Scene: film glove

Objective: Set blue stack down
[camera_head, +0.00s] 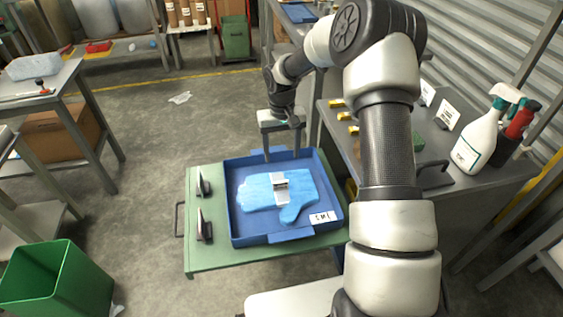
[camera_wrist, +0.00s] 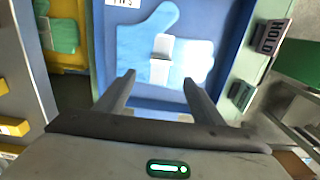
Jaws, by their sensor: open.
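The blue stack (camera_head: 258,193) is a glove-shaped light blue pile with a white band round its middle. It lies flat inside a blue tray (camera_head: 236,232) on a green cart. My gripper (camera_head: 281,156) is over the tray's far edge, apart from the stack. In the wrist view my gripper (camera_wrist: 157,85) is open and empty, and the blue stack (camera_wrist: 190,52) lies beyond its fingertips. The white band (camera_wrist: 160,60) shows between and ahead of the fingers.
Dark label holders (camera_head: 204,226) stand on the green cart top (camera_head: 205,262) left of the tray. A grey bench (camera_head: 445,185) with a spray bottle (camera_head: 478,140) is at the right. A green bin (camera_head: 55,280) stands at the lower left. Open floor (camera_head: 150,130) lies left of the cart.

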